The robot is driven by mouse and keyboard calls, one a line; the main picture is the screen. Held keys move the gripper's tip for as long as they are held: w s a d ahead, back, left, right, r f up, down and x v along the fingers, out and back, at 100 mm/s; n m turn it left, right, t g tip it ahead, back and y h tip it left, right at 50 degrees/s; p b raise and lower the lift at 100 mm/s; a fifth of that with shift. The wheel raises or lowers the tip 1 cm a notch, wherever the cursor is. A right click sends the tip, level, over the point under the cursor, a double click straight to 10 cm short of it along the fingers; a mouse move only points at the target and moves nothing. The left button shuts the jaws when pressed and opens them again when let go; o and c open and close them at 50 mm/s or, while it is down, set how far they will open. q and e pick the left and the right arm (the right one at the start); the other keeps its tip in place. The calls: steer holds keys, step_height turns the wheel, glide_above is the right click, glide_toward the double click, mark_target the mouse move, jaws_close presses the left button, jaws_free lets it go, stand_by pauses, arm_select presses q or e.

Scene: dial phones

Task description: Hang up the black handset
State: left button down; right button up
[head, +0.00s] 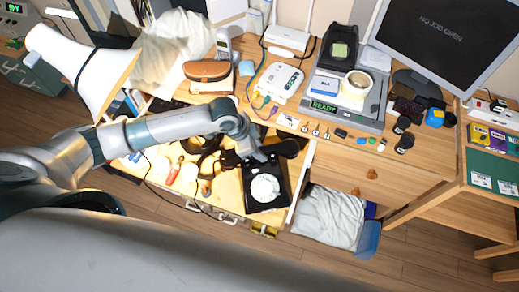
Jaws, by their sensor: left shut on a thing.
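The black dial phone (281,199) lies in the open drawer in the middle of the head view, with its pale round dial facing up. The black handset (289,148) shows just beyond the phone's far edge, its right end clear of the gripper. My left gripper (261,157) reaches in from the left over the phone's far end and is shut on the handset. The gripper and wrist hide the handset's left part and some of the phone's cradle. I cannot tell whether the handset touches the cradle. My right gripper is out of view.
Loose tools, including a red-handled one (190,175), and dark cable lie left of the phone. A white device (280,82) and small parts crowd the desk behind. A bin with a pale bag (330,215) stands at right.

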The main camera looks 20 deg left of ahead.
arm_select(q)
steer(key=shift+p, duration=1.15)
stand_by(1.9)
steer(key=shift+f+b, duration=0.6)
steer(key=shift+f, duration=0.5)
stand_by(0.4)
steer(key=c, duration=1.4)
jaws_free()
steer(key=shift+o, duration=0.2)
steer(key=shift+r, duration=0.1)
steer(key=shift+p+v, duration=0.8)
steer(key=shift+p, duration=0.15)
steer(key=p+v, duration=0.6)
steer(key=v, duration=0.1)
steer(key=shift+p, duration=0.3)
steer(key=v, duration=0.8)
steer(key=shift+a+r, duration=0.2)
steer(key=shift+r, duration=0.05)
